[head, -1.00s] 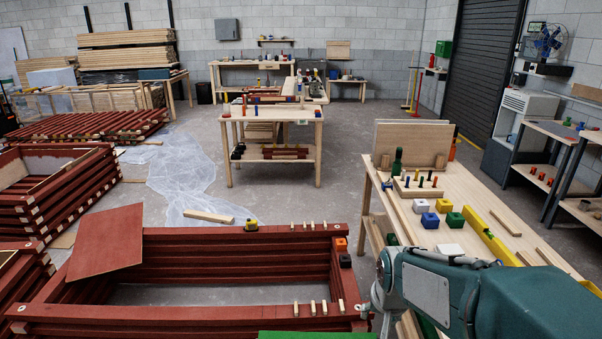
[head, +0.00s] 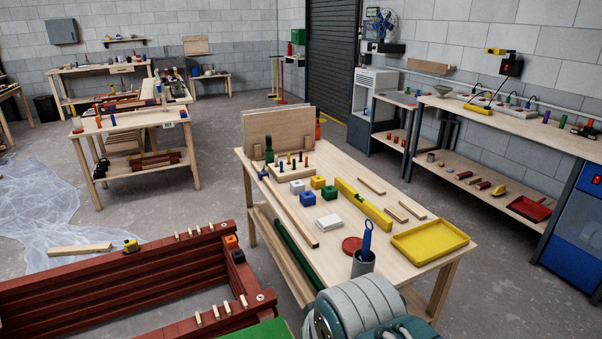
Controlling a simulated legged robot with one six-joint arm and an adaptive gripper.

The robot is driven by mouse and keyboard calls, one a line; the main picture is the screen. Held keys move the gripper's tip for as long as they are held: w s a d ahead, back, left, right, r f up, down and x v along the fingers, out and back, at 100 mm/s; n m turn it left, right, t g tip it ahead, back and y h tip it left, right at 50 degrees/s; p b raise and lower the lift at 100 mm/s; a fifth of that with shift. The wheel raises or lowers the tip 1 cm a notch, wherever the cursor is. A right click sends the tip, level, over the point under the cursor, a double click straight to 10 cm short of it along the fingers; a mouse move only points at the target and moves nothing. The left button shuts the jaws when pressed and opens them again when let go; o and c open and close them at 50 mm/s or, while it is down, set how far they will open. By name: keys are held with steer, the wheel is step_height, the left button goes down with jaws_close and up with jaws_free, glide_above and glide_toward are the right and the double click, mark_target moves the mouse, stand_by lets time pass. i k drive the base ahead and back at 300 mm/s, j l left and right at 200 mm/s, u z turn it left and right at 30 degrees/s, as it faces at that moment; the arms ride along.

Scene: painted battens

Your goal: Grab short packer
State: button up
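Several short pale wood pieces are in view, and I cannot tell for sure which one is the short packer. On the wooden bench (head: 345,243), a short strip (head: 371,186) lies behind the yellow spirit level (head: 363,204). Two shorter strips, one of them the front strip (head: 397,213), lie close together right of the level. My gripper is out of view; only a grey-green part of my arm shows at the bottom.
The bench also holds a yellow tray (head: 430,241), a grey cup (head: 363,263) with a blue-handled tool, a red disc (head: 352,245), coloured blocks and a peg board (head: 291,171). Shelved benches line the right wall.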

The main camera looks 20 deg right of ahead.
mark_target(401, 217)
steer(key=z, duration=1.3)
steer(key=l+z, duration=0.35)
steer(key=z, duration=0.2)
steer(key=i+l+z, duration=0.75)
steer(key=i+l+u, duration=0.1)
steer(key=i+u, duration=0.15)
steer(key=i+l+u, duration=0.25)
steer(key=i, duration=0.2)
steer(key=i+j+u, duration=0.15)
steer(key=u, duration=0.35)
steer(key=i+u, duration=0.25)
steer(key=u, duration=0.25)
steer(key=i+u, duration=0.2)
steer(key=u, duration=0.3)
steer(key=i+j+u, duration=0.1)
steer(key=i+u, duration=0.25)
steer(key=i+l+u, duration=0.1)
steer(key=i+u, duration=0.2)
steer(key=i, duration=0.2)
